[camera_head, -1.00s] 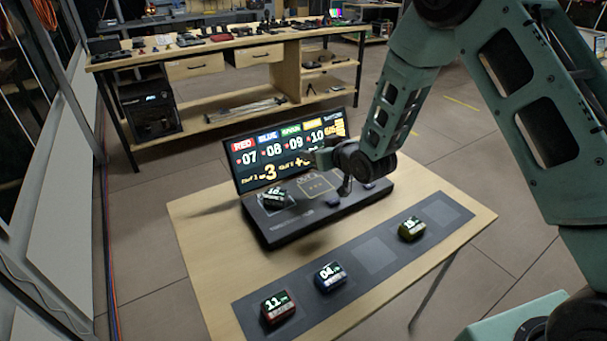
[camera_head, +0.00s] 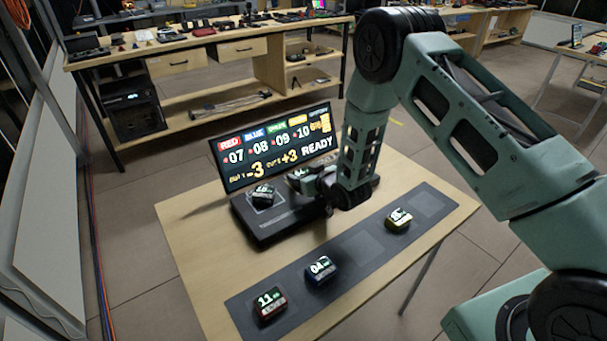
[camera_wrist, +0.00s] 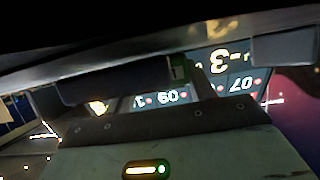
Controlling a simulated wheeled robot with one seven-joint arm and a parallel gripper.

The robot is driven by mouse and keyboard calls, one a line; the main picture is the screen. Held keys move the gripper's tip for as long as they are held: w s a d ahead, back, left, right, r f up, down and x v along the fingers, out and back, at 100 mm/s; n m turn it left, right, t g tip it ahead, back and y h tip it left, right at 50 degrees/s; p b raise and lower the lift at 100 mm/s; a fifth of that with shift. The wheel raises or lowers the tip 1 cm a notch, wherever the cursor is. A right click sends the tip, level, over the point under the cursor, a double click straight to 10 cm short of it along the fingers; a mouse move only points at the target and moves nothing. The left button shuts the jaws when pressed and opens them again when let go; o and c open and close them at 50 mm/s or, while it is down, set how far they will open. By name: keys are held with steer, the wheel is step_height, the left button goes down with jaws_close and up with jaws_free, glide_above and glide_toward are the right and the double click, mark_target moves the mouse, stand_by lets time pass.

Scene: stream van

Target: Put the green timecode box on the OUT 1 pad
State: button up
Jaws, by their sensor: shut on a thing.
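My gripper (camera_head: 308,182) is low over the right part of the black console, shut on a box that the fingers mostly hide. White marks of this green timecode box (camera_head: 298,172) show at the fingers, and a small green patch (camera_wrist: 178,68) shows in the wrist view; its body colour is hard to make out. Another dark box (camera_head: 264,196) with light digits sits on the console's left outlined pad (camera_head: 279,203). The right pad is hidden behind my gripper. I cannot read which pad is labelled OUT 1.
The console's screen (camera_head: 275,150) stands behind the pads and reads READY. A dark strip (camera_head: 345,262) in front carries a red box (camera_head: 269,303), a blue box (camera_head: 321,268) and a yellow box (camera_head: 398,220), with bare pads between and beyond. A wooden table (camera_head: 185,225) bears all this.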

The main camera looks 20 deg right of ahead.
steer(key=shift+f, duration=0.15)
steer(key=o, duration=1)
steer(key=shift+o, duration=0.2)
